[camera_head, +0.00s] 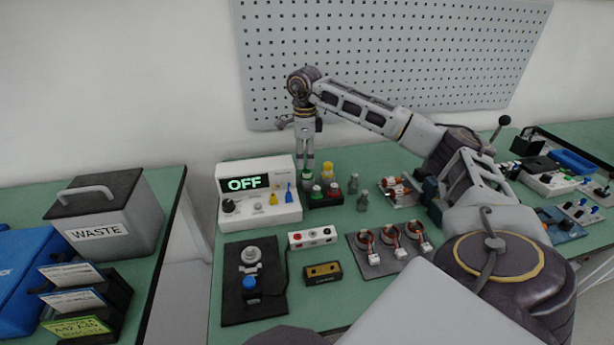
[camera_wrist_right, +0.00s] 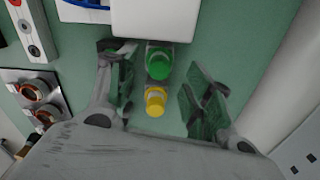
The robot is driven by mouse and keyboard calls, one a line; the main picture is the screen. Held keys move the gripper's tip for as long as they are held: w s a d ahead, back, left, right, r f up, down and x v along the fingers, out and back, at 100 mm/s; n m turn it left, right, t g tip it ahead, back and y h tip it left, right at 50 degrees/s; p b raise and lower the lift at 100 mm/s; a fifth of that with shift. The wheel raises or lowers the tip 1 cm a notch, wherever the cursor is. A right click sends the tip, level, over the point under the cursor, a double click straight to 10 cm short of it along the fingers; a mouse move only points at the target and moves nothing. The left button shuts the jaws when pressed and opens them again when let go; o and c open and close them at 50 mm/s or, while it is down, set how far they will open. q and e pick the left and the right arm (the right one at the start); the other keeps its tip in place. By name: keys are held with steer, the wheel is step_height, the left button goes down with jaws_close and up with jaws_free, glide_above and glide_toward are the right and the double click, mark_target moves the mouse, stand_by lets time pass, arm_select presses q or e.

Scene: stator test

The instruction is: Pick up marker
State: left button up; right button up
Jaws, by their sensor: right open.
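No object can be clearly identified as the marker. A green-capped piece (camera_head: 307,181) and a yellow-topped piece (camera_head: 327,170) stand close together beside a small black holder (camera_head: 326,202). My right gripper (camera_head: 306,162) points down just above the green-capped piece. It is open and empty. In the right wrist view a green cap (camera_wrist_right: 158,62) and a yellow cap (camera_wrist_right: 155,101) show in the gap between the two fingers of the right gripper (camera_wrist_right: 160,84). Whether either finger touches them cannot be told. My left gripper is not in view.
A white tester reading OFF (camera_head: 259,208) stands just left of the gripper. Small grey bottles (camera_head: 362,203) stand to the right. A plate with copper coils (camera_head: 385,262) lies in front. A pegboard (camera_head: 390,60) hangs behind.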

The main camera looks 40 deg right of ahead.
mark_target(307, 176)
steer(key=shift+d+f, duration=0.15)
steer(key=shift+f, duration=0.5)
step_height(307, 176, down, 3)
steer(key=shift+s+d+f+b, duration=0.15)
steer(key=shift+f+b, duration=0.05)
steer(key=shift+b, duration=0.15)
steer(key=shift+f, duration=0.2)
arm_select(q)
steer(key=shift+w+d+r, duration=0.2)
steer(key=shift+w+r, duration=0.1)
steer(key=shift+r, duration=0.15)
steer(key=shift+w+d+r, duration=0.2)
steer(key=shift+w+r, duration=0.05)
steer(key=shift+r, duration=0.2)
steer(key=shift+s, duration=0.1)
arm_select(e)
steer(key=c, duration=1.1)
